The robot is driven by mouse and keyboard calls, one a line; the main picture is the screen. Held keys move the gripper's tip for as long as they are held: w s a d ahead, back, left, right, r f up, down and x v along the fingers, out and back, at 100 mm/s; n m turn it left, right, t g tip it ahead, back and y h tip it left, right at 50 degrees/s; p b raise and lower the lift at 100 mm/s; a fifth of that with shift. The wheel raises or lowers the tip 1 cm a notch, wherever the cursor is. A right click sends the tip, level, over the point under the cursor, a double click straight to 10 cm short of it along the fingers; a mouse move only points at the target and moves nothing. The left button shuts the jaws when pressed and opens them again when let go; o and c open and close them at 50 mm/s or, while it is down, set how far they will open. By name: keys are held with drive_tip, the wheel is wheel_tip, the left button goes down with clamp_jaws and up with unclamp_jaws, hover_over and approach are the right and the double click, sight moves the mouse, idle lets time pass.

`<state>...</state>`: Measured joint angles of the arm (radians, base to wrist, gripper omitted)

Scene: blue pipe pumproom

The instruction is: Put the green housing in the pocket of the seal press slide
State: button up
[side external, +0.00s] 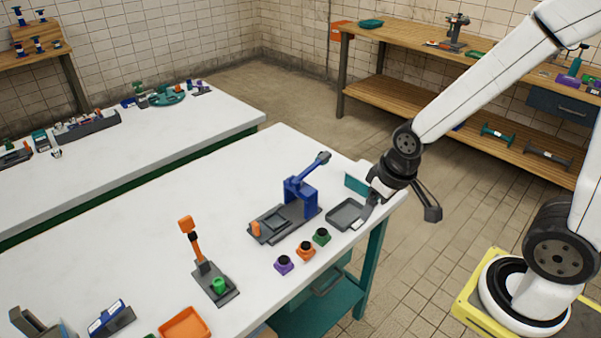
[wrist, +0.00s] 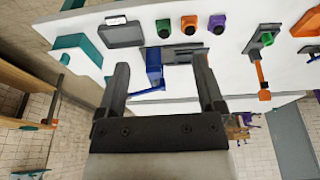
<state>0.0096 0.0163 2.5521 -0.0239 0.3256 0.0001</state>
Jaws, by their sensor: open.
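The green housing (side external: 321,236), a small block with a round black top, stands on the white table near its front edge. It also shows in the wrist view (wrist: 163,27). The seal press appears to be the blue lever press (side external: 300,196); its dark slide (side external: 275,222) lies on the base, with an orange block at its left end. The pocket's inside is hard to make out. In the wrist view the blue press (wrist: 154,70) is partly behind a finger. My gripper (side external: 396,218) is open and empty at the table's right end, right of the housing and apart from it.
An orange housing (side external: 305,251) and a purple one (side external: 284,264) stand beside the green one. A dark tray (side external: 345,214) lies between the press and my gripper. An orange-levered fixture (side external: 196,245) holding a green part and an orange tray (side external: 185,325) are further left.

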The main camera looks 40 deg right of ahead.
drive_tip(key=shift+s+a+r, duration=0.1)
drive_tip(key=shift+s+a, duration=0.1)
drive_tip(key=shift+s, duration=0.05)
drive_tip(key=shift+o, duration=0.5)
drive_tip(key=n+t+y, duration=0.4)
drive_tip(key=n+y, duration=0.1)
drive_tip(key=n, duration=0.4)
hover_over(326, 231)
drive_tip(key=s+d, duration=0.2)
drive_tip(key=d, duration=0.2)
wheel_tip(326, 231, down, 14)
drive_tip(key=shift+s+d+r, duration=0.1)
drive_tip(key=shift+s+r, duration=0.05)
drive_tip(key=shift+r, duration=0.1)
drive_tip(key=shift+s+a+f+g+y, duration=0.4)
drive_tip(key=shift+f+y, duration=0.2)
drive_tip(key=shift+y, duration=0.2)
drive_tip(key=shift+x, duration=1.25)
drive_tip(key=shift+f, duration=0.1)
